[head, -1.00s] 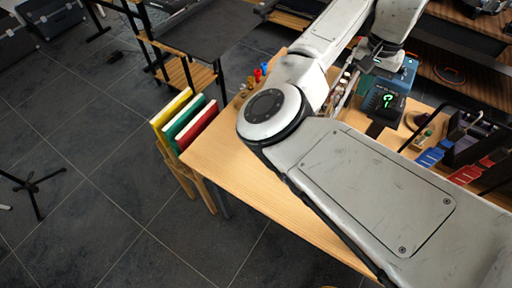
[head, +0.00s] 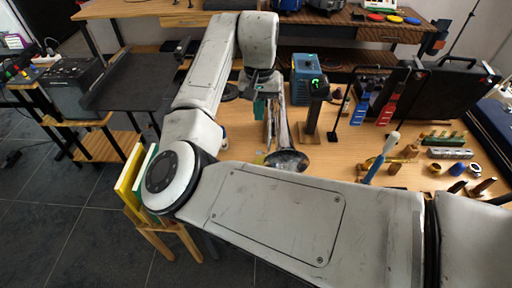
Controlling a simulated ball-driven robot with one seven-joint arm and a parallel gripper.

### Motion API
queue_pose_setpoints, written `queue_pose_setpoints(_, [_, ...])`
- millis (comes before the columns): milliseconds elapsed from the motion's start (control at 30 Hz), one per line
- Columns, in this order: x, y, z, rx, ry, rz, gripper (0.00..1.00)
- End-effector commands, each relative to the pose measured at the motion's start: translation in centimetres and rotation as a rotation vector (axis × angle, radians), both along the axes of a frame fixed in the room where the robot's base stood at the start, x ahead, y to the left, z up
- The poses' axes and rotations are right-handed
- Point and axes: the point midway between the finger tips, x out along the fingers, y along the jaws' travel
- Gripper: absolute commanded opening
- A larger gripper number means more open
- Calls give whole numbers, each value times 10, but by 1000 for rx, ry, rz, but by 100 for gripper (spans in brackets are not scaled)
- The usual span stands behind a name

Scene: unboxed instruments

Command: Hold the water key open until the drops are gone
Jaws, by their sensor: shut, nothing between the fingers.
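My gripper (head: 264,92) is at the end of my arm, above the wooden table, pointing down. It is small and dark in the head view; its fingers are shut and empty. Just below and beside it, a shiny metal instrument (head: 283,130) with long tubing and a flared, dark-looking bell (head: 288,160) is on the table, partly behind my arm. The water key and any drops are too small or hidden to make out. I cannot tell whether the fingers touch the instrument.
A device with a green lit display (head: 318,84) stands on a wooden post right of the instrument, near a blue box (head: 307,72). An open black case (head: 455,90) is at the back right. Books (head: 130,182) stand at left.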

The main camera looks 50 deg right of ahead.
Motion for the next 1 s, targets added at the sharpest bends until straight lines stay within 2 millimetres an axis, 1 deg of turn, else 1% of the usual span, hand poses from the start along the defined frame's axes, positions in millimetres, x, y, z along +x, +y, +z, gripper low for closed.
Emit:
queue_pose_setpoints(200, [0,0,-2,1,1,1,0])
queue_pose_setpoints(267, [0,0,-5,2,1,1,0])
queue_pose_setpoints(367, [0,0,-15,1,2,1,0])
queue_pose_setpoints(467, [0,1,-32,2,3,1,0])
queue_pose_setpoints(800, [0,1,-98,2,2,1,0])
queue_pose_setpoints(1000, [0,1,-126,2,2,1,0])
